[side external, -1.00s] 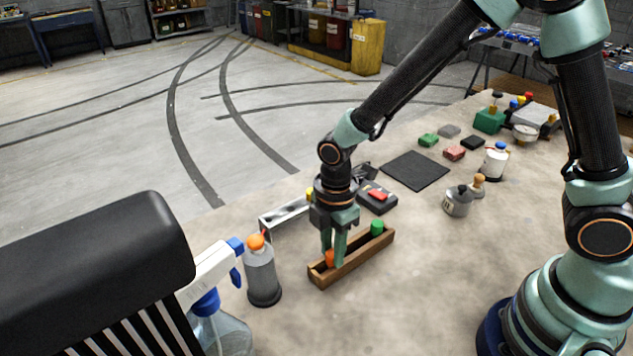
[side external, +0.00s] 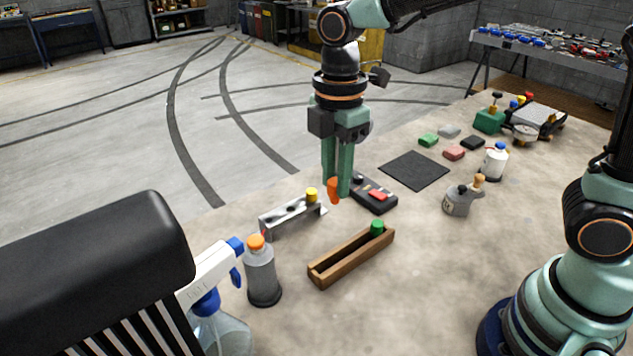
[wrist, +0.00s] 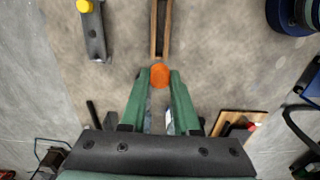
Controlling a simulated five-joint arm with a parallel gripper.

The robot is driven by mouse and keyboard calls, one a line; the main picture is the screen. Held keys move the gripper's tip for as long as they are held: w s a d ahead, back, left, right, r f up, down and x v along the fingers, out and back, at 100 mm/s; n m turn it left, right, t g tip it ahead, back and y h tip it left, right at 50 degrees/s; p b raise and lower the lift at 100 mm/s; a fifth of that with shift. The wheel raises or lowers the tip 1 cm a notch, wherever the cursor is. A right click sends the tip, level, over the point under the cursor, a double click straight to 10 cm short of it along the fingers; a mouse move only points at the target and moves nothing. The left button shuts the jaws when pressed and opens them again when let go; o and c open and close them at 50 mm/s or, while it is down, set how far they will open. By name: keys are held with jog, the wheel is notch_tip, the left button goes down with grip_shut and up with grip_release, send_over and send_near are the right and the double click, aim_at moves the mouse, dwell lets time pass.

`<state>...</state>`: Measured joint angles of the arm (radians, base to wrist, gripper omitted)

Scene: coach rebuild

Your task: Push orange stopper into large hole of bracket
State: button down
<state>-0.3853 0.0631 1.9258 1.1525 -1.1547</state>
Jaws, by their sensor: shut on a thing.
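My gripper (side external: 338,192) is shut on the orange stopper (side external: 333,187) and holds it in the air above the table. In the wrist view the stopper (wrist: 160,76) sits between my fingertips (wrist: 158,78). The grey metal bracket (side external: 283,219) lies left of and below my gripper in the side view, apart from the stopper. A yellow stopper (side external: 311,195) stands in the bracket's right end. In the wrist view the bracket (wrist: 96,43) is at upper left, with a dark hole visible; I cannot tell its size.
The wooden trough (side external: 340,262) holds a green stopper (side external: 377,228) at its far end. A grey bottle with an orange cap (side external: 262,272) stands in front of the bracket.

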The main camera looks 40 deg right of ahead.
aim_at(332, 178)
notch_tip(332, 178, up, 2)
jog(key=shift+r, duration=0.25)
jog(key=shift+w+r, duration=0.15)
jog(key=shift+r, duration=0.15)
jog(key=shift+w, duration=0.3)
jog(key=w+d+f, duration=0.2)
jog(key=w+f, duration=0.8)
jog(key=w, duration=0.5)
notch_tip(332, 178, down, 7)
jog(key=shift+r, duration=0.2)
jog(key=shift+w+a+f, duration=0.1)
jog(key=shift+f, duration=0.65)
dwell(1.6)
jog(key=shift+c, duration=0.4)
grip_release()
